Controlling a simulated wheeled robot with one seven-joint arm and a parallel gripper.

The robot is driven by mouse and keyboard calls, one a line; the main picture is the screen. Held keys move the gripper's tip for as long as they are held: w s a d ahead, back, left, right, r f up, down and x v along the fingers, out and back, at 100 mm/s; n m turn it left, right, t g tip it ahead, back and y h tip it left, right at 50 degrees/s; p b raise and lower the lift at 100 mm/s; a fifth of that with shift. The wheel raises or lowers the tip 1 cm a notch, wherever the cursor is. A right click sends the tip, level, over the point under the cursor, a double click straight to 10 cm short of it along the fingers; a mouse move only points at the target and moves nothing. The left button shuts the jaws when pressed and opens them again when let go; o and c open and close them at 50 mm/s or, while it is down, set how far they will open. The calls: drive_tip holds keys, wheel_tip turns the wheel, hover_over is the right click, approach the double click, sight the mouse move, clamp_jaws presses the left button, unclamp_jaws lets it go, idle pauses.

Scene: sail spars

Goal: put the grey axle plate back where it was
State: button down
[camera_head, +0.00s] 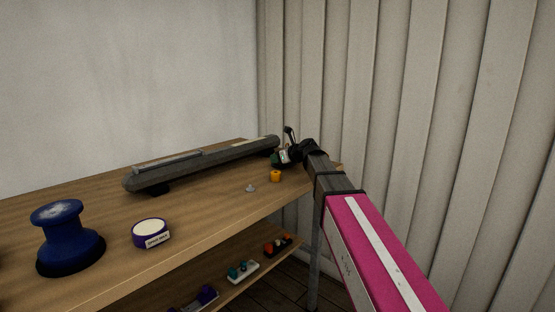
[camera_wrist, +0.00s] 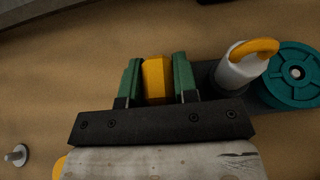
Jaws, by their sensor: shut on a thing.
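In the wrist view my gripper (camera_wrist: 157,80) has its green fingers shut on a yellow block (camera_wrist: 157,76). A dark grey plate (camera_wrist: 203,75) extends right from beside the fingers and looks like the axle plate. It bears a white post with a yellow ring (camera_wrist: 240,65) and a teal wheel (camera_wrist: 293,75). The block appears to belong to this plate, but the join is hidden by the fingers. In the head view my gripper (camera_head: 284,156) is over the far right end of the wooden top, largely hidden by my wrist.
A long dark grey spar (camera_head: 205,165) lies along the wooden top (camera_head: 110,205). An orange piece (camera_head: 276,176) and a small grey pin (camera_head: 250,188) stand near the gripper. A blue spool (camera_head: 65,235) and purple tin (camera_head: 150,233) stand left. The lower shelf (camera_head: 235,292) holds several coloured parts.

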drive_tip(key=shift+f, duration=0.15)
drive_tip(key=c, duration=0.9)
unclamp_jaws()
drive_tip(key=v, duration=1.2)
drive_tip(key=shift+r, duration=0.25)
